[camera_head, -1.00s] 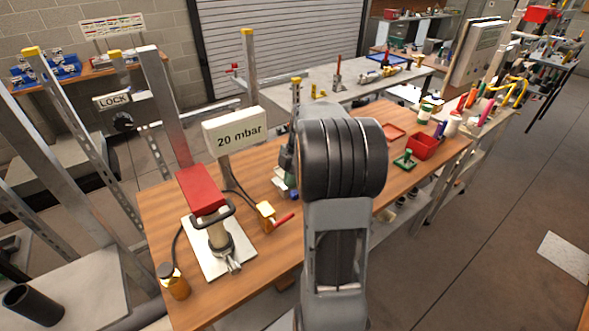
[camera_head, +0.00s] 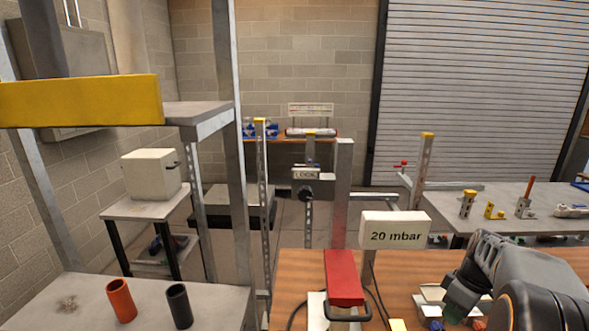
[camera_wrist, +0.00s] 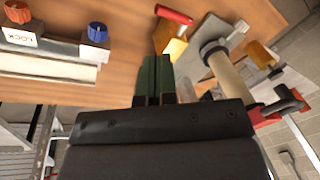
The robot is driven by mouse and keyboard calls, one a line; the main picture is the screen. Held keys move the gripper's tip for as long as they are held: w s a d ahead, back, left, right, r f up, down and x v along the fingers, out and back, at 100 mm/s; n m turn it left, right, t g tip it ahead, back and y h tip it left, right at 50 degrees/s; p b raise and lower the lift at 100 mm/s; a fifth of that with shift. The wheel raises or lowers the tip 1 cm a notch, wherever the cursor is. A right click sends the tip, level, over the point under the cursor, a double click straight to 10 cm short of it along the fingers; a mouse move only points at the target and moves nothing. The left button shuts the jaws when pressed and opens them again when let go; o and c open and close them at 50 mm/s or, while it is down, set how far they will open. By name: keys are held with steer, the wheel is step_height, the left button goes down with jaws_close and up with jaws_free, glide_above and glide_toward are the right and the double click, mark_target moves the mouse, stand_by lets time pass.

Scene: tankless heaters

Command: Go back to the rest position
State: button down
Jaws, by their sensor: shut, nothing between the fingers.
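My gripper (camera_wrist: 154,80) shows in the wrist view as two dark green fingers pressed together, with nothing between them. The fingers point over the wooden bench top (camera_wrist: 125,12). In the head view my arm is at the lower right, bent low over the bench beside the "20 mbar" sign (camera_head: 394,230). The gripper's fingertips cannot be made out clearly there.
The wrist view shows a red-handled yellow valve (camera_wrist: 172,42), a pale cylinder (camera_wrist: 226,68) and a blue knob (camera_wrist: 97,32) near the fingers. A metal shelf frame (camera_head: 228,150) stands at left.

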steer(key=s+a+r+m+t, duration=0.1)
steer(key=s+a+m, duration=0.1)
steer(key=a, duration=0.4)
steer(key=s+a+r+m+t+h, duration=0.1)
steer(key=s+a+m+t, duration=0.1)
steer(key=s+a, duration=0.2)
steer(key=s+a+r+m+t+h, duration=0.1)
steer(key=s+a+m, duration=0.2)
steer(key=a, duration=0.6)
steer(key=shift+a+r+t, duration=0.25)
steer(key=shift+a+t, duration=0.05)
